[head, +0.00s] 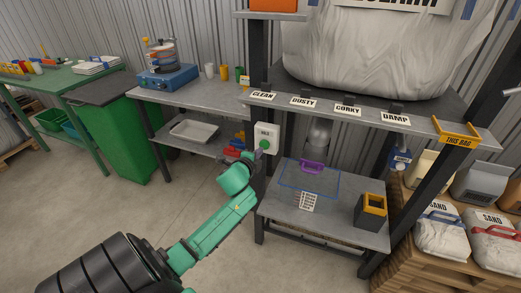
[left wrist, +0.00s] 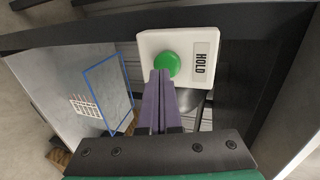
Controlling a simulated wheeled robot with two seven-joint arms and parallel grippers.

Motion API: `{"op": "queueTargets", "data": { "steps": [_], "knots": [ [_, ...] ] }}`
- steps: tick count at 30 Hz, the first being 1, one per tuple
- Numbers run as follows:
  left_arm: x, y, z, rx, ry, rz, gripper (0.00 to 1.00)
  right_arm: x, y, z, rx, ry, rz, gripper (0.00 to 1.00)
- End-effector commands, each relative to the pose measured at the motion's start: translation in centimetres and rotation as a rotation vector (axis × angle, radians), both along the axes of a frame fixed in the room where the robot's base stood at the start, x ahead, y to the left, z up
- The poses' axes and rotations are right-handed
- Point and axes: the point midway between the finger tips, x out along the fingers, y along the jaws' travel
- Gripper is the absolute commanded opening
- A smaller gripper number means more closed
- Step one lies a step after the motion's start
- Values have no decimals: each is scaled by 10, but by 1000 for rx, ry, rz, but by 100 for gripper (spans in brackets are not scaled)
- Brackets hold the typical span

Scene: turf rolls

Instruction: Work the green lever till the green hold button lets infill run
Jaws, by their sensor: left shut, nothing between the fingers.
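The green hold button (head: 264,143) sits on a white box (head: 266,132) fixed to the dark post of the bagging stand. In the left wrist view the round green button (left wrist: 167,64) shows beside a HOLD label (left wrist: 201,64). My left gripper (head: 257,154) is at the box, with its purple fingers (left wrist: 163,74) shut and empty. The fingertips overlap the button's lower edge in the left wrist view; I cannot tell whether they touch it. I make out no green lever in either view. My right gripper is not in view.
A grey metal spout (head: 319,136) hangs under the big white bag (head: 375,50). Below it, a shelf holds a purple handle-shaped thing (head: 312,167), a blue outline (head: 290,184), a white grid (head: 308,202) and a yellow-topped dark box (head: 371,210). Sand bags (head: 440,235) stand at right.

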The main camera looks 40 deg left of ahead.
Motion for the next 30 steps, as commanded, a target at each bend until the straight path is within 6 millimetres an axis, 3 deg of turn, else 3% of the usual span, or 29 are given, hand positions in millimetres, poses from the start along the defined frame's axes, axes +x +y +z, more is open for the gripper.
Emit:
{"op": "queueTargets", "data": {
  "steps": [4, 15, 21, 30],
  "knots": [
    [15, 5, 1, 1, 1, 0, 0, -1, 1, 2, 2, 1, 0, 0],
    [18, 6, -1, 0, 1, -1, 0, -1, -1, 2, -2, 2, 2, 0],
    [37, 13, -1, 2, 1, -1, 0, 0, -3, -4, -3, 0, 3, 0],
    [38, 14, 3, 3, -4, 0, 0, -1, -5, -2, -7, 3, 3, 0]
  ]
}}
